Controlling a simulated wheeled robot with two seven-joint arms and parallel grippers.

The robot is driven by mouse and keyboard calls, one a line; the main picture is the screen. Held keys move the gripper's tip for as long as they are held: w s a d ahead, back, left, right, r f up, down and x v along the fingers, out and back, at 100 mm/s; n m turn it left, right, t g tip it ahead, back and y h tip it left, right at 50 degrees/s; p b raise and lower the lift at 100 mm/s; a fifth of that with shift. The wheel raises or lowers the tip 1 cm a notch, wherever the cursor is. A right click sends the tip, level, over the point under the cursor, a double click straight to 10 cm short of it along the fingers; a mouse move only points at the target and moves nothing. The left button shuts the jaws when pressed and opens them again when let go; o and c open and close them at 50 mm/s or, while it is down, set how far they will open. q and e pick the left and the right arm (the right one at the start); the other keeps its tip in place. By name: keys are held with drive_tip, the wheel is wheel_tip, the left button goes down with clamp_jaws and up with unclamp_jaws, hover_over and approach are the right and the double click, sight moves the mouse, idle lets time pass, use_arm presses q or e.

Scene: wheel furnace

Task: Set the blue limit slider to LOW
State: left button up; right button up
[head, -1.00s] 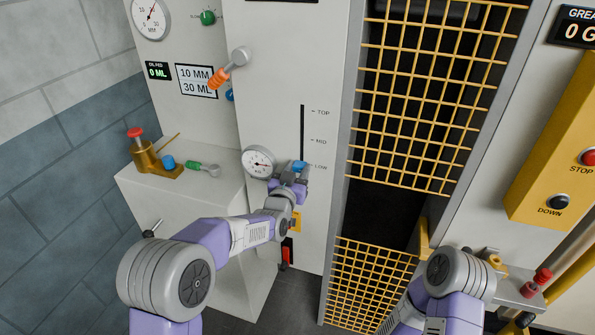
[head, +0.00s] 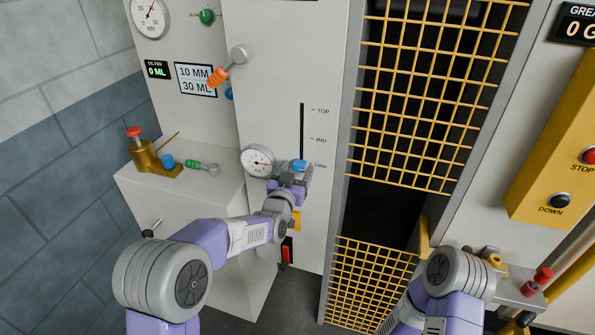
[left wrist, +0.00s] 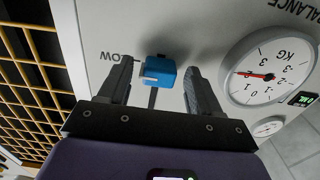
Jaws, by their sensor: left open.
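The blue limit slider (head: 299,165) sits at the bottom of its black vertical slot (head: 303,128), level with the LOW mark (head: 320,165). In the left wrist view the blue slider (left wrist: 160,71) lies between my left gripper's two fingers (left wrist: 158,84), next to the LOW label (left wrist: 117,57). The fingers are open, with a gap on each side of the slider. In the head view my left gripper (head: 291,181) is at the slider, partly hiding it. My right gripper is not clearly in view; only my right arm shows at the bottom right.
A round dial gauge (head: 258,161) is just left of the slider. The yellow mesh guard (head: 440,90) stands to the right. An orange-handled lever (head: 219,77) sticks out above left. A brass oiler (head: 150,160) and a green-handled part (head: 195,166) are on the ledge at left.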

use_arm(q)
drive_tip(key=v, duration=0.7)
idle(0.4)
drive_tip(key=s+a+f+n+g+y, duration=0.1)
drive_tip(key=s+a+f+g, duration=0.15)
drive_tip(key=f, duration=0.65)
drive_tip(key=s+a+f+n+g, duration=0.1)
drive_tip(key=s+f+g, duration=0.2)
drive_tip(key=f, duration=0.5)
drive_tip(key=s+a+f+n+g+y, duration=0.1)
drive_tip(key=s+a+f+g, duration=0.15)
drive_tip(key=f, duration=0.65)
drive_tip(key=s+f+n+g, duration=0.1)
drive_tip(key=s+f+g, duration=0.2)
drive_tip(key=s+f, duration=0.2)
drive_tip(key=s+f+n+g, duration=0.1)
drive_tip(key=s+f+g, duration=0.2)
drive_tip(key=s, duration=0.9)
drive_tip(key=s+a+f+n+g, duration=0.1)
drive_tip(key=s+f+g, duration=0.1)
drive_tip(key=s+f, duration=0.5)
drive_tip(key=shift+s+f+g+h, duration=0.2)
drive_tip(key=shift+s+g+h, duration=0.15)
drive_tip(key=shift+s, duration=0.35)
drive_tip(key=shift+a, duration=0.1)
